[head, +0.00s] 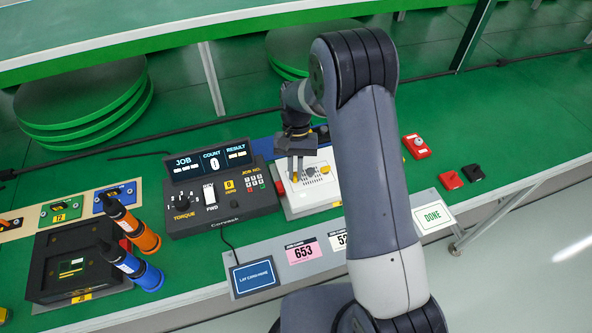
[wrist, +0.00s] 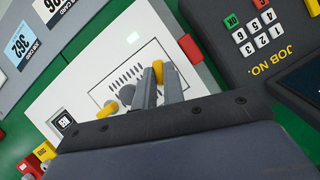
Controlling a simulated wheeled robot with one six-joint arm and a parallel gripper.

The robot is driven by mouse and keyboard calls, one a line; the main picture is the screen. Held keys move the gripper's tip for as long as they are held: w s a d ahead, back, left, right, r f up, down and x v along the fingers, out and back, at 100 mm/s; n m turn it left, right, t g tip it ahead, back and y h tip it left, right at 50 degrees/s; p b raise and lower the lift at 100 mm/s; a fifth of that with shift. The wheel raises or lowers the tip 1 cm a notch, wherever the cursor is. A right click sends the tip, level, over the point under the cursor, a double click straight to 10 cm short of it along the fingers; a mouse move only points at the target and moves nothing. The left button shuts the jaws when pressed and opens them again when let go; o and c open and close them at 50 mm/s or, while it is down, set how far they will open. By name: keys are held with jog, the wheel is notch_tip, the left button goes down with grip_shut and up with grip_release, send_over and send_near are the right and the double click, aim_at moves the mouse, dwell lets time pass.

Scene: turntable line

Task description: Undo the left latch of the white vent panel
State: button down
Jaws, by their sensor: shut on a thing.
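The white vent panel (head: 314,192) sits on the white housing to the right of the controller, with dark vent slots in its middle. My gripper (head: 296,178) reaches down over its left side. In the wrist view my gripper's two fingers (wrist: 160,86) are shut on the yellow left latch (wrist: 158,70), the one nearer the controller. The fingers hide part of it. The yellow right latch (head: 325,169) is clear of the gripper; it also shows in the wrist view (wrist: 108,109), by the round dark knob (wrist: 127,94).
The controller (head: 216,190) stands close on the left. Red clamps (wrist: 190,48) edge the housing. Number cards (head: 303,251) and a DONE card (head: 433,216) lie in front. Orange and blue drivers (head: 135,229) stand far left. A red switch box (head: 416,146) is at right.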

jog(key=shift+a+n+h, duration=0.15)
jog(key=shift+n+h, duration=0.55)
jog(key=shift+n, duration=1)
jog(key=shift+b, duration=0.3)
jog(key=c, duration=1.5)
grip_release()
jog(key=shift+r, duration=0.1)
jog(key=v, duration=1)
jog(key=shift+a+r+b, duration=0.15)
jog(key=shift+r+b, duration=0.2)
